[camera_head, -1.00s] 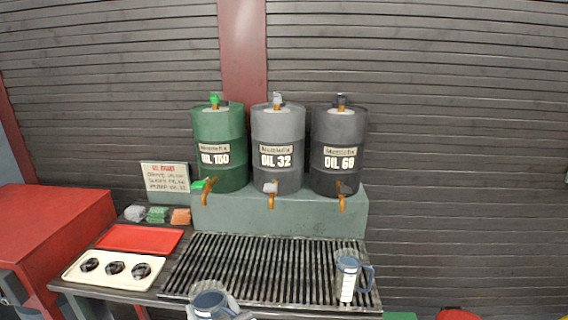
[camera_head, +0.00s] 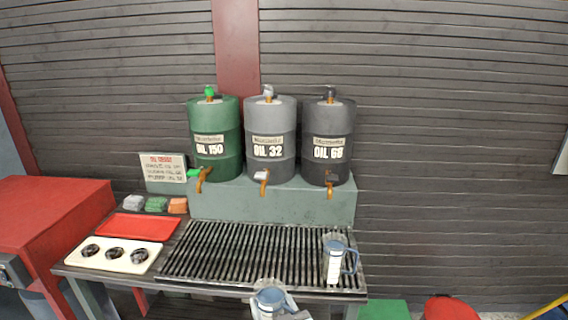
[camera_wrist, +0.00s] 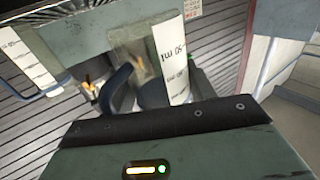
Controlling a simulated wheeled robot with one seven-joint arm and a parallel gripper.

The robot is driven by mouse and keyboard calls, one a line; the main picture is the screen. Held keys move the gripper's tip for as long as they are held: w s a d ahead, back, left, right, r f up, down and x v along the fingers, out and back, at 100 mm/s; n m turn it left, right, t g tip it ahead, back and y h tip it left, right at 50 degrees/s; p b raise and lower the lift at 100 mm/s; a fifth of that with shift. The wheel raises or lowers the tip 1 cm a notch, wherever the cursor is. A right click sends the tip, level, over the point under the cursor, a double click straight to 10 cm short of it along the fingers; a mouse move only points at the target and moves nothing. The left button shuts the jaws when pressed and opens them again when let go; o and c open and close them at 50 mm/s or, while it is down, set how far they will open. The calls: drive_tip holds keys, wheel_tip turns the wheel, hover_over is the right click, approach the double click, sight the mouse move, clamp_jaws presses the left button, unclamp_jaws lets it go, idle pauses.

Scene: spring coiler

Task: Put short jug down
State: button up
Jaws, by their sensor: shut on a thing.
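The short jug (camera_head: 268,302), clear with a blue top rim, is at the bottom of the head view, in front of the bench's front edge. In the wrist view the jug (camera_wrist: 180,65) shows a white measuring label and a blue handle. My gripper (camera_wrist: 150,60) is shut on it. The jug's base is hidden in the head view, and I see no surface touching it. A second clear jug (camera_head: 335,262) with a blue handle and white label stands upright at the right end of the slatted grate (camera_head: 240,252).
Three oil drums, green (camera_head: 213,140), grey (camera_head: 270,140) and dark (camera_head: 328,143), stand on a ledge behind the grate, taps facing forward. A red tray (camera_head: 136,228) and a cream tray (camera_head: 107,254) lie left. The grate's middle and left are clear.

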drive_tip(key=d+f+m+h, duration=0.2)
drive_tip(key=d+h, duration=0.1)
drive_tip(key=d, duration=1.4)
drive_tip(key=d+f+m+t+h, duration=0.1)
drive_tip(key=d+f+m+h, duration=0.2)
drive_tip(key=d, duration=1.5)
drive_tip(key=shift+s+d+f+t+h, duration=0.2)
drive_tip(key=shift+t+h, duration=0.1)
drive_tip(key=shift+h, duration=0.4)
drive_tip(key=shift+a, duration=0.2)
